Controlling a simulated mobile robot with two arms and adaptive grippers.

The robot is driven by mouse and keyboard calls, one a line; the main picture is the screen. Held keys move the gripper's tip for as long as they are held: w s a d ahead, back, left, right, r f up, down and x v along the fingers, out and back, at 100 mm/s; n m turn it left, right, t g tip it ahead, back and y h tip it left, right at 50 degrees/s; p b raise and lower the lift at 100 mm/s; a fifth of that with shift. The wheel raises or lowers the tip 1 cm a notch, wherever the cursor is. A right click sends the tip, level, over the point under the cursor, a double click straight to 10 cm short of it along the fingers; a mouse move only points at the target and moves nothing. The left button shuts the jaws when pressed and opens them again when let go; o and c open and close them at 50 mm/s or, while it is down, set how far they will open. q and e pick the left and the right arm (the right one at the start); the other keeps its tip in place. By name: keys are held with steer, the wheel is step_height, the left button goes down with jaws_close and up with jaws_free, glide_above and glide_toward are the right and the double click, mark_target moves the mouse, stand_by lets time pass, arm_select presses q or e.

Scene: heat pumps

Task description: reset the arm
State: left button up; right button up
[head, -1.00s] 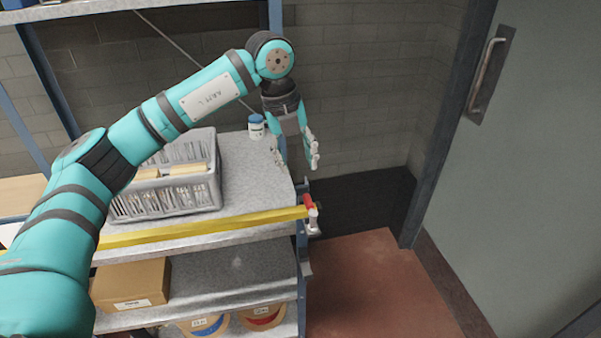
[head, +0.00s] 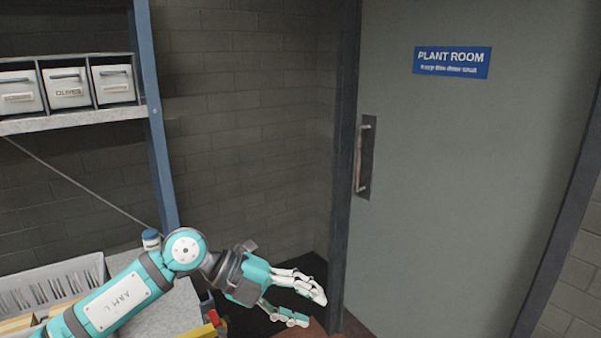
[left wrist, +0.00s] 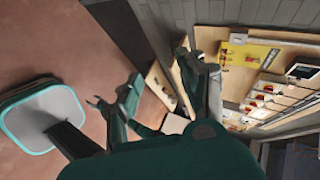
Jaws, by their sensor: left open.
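My left gripper (head: 311,308) is open and empty at the end of my teal arm. It points to the right and a little down in the head view, past the right end of the shelf and in front of the dark corner by the door. Nothing is between its white-tipped fingers. In the left wrist view its dark fingers stick up near the middle, apart from each other, over brown floor and a distant bench. My right gripper is in neither view.
A grey wire-like crate (head: 52,285) and a blue-capped jar (head: 151,239) stand on the shelf near my arm. A blue shelf post (head: 152,120) rises behind. A closed door (head: 450,180) with a handle (head: 365,160) is at right. A yellow board (left wrist: 245,50) shows at the wrist view's right.

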arm_select(q)
steer(key=s+d+r+n+t+h, duration=0.2)
steer(key=d+r+n+t+h, duration=0.3)
steer(key=r+h, duration=0.4)
steer(key=w+a+f+n+t+y, duration=0.2)
steer(key=a+f+n+t+y, duration=0.3)
steer(key=a+n+t+y, duration=0.45)
steer(key=w+a+f+n+t+y, duration=0.3)
steer(key=a+f+n+t+y, duration=0.3)
steer(key=n, duration=0.6)
steer(key=s+a+f+n+g+y, duration=0.4)
steer(key=s+a+f+g+y, duration=0.15)
steer(key=f, duration=0.35)
steer(key=s+a+f+g, duration=0.2)
steer(key=s+f+g, duration=0.5)
steer(key=s, duration=0.5)
steer(key=s+a+f+g, duration=0.2)
steer(key=s+f+g, duration=0.3)
steer(key=s+f, duration=0.55)
step_height(320, 180, down, 25)
steer(key=s+g, duration=0.1)
steer(key=s, duration=0.1)
steer(key=s+a+f+g, duration=0.1)
steer(key=s+a+f, duration=0.2)
steer(key=s+f, duration=1.3)
steer(key=shift+s, duration=0.3)
